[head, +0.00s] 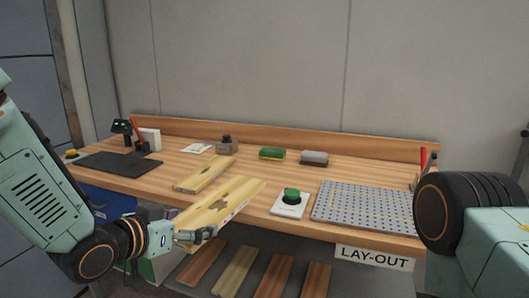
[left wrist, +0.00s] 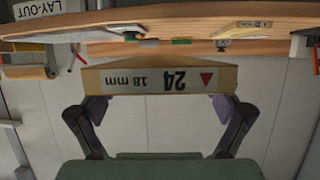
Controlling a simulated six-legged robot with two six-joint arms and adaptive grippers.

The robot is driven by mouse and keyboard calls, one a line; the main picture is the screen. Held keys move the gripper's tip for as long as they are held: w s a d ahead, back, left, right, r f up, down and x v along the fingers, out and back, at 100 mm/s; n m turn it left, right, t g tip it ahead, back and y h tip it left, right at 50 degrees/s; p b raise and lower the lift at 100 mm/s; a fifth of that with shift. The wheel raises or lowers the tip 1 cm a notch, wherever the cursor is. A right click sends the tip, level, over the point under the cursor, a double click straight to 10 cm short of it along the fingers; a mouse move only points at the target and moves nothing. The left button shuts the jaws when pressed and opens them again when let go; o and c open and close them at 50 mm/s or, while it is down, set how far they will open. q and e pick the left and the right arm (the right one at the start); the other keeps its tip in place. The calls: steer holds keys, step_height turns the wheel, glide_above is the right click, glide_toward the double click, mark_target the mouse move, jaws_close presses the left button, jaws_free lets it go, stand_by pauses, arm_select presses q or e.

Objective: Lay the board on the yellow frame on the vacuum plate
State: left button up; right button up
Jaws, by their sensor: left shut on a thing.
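My left gripper (head: 190,237) is shut on the near end of a pale wooden board (head: 228,203), which sticks out over the front edge of the bench. In the left wrist view the board's end (left wrist: 160,79) carries a label reading "24" and "18 mm" with a red triangle, between the two fingers (left wrist: 162,104). The grey perforated vacuum plate (head: 362,205) lies at the right of the bench, apart from the board. A thin yellow line (head: 333,199) shows faintly on its left part; the rest of the frame is hard to make out. My right gripper is out of view.
A second pale board (head: 204,174) lies on the bench behind the held one. A green-yellow sponge (head: 272,153) and grey block (head: 314,158) lie behind. Several boards (head: 275,275) are below.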

mark_target(191, 253)
arm_select(q)
steer(key=s+f+m+g+h, duration=0.1)
steer(key=s+f, duration=0.1)
steer(key=s+d+f+m+g+h, duration=0.1)
steer(key=s+f+m+h, duration=0.1)
steer(key=shift+s+m+h, duration=0.2)
steer(key=shift+m+h, duration=0.1)
steer(key=s+a+f+m+g, duration=0.1)
steer(key=s+a+f, duration=0.1)
steer(key=s+f, duration=0.1)
steer(key=s+a+f+g+h, duration=0.1)
steer(key=s+a+f, duration=0.1)
steer(key=s, duration=0.4)
steer(key=shift+f+m, duration=0.4)
steer(key=shift+f, duration=0.1)
